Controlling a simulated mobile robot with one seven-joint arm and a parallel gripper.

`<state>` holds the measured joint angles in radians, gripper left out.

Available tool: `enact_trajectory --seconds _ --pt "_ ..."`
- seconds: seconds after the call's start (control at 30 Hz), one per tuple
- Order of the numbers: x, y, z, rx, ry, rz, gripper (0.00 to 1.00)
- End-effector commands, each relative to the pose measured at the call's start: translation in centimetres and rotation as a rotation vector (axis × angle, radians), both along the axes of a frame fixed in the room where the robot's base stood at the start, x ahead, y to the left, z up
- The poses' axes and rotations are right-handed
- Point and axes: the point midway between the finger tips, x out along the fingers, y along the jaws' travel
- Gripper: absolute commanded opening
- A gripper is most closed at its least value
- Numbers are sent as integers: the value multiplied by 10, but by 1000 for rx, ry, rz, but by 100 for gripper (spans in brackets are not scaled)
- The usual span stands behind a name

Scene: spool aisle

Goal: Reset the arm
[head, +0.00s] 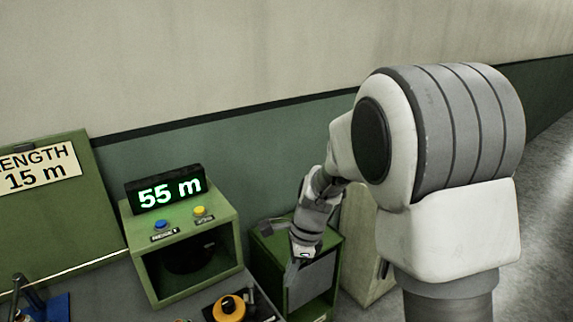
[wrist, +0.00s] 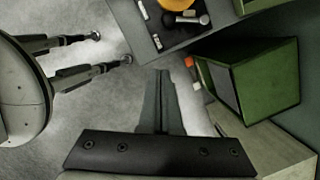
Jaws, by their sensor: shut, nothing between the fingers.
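My arm reaches forward and down in the head view, bent at the elbow, with my gripper (head: 291,272) low in front of the green bin beside the bench. In the wrist view my gripper (wrist: 162,75) shows its two fingers lying together, shut and empty, above the grey floor. The fingers touch nothing that I can see. The bench edge is ahead of them and the green bin (wrist: 268,85) is to their right. The same bin (head: 265,245) is partly hidden by my wrist in the head view.
A green counter housing (head: 222,236) with a display (head: 165,190) reading 55 m carries a blue button (head: 160,224) and a yellow button (head: 200,211). An orange wheel (head: 228,304) lies on the bench. A sign (head: 38,167) reads 15 m. Open floor (wrist: 90,100) is left of the fingers.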

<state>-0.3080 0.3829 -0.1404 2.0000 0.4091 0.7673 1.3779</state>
Motion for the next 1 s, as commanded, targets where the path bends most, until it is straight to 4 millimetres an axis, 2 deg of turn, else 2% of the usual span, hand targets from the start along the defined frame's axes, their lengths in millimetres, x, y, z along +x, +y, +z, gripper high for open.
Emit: enact_trajectory --seconds 0.17,0.3,0.5,0.8,1.0 --pt "-13 -16 42 0 -101 161 0" --pt "-35 -35 81 -25 -209 360 0" --pt "-71 -63 126 -100 -354 639 0" --pt "-134 -101 168 -299 -520 1052 0" --pt "-170 -121 179 -451 -565 1285 0"
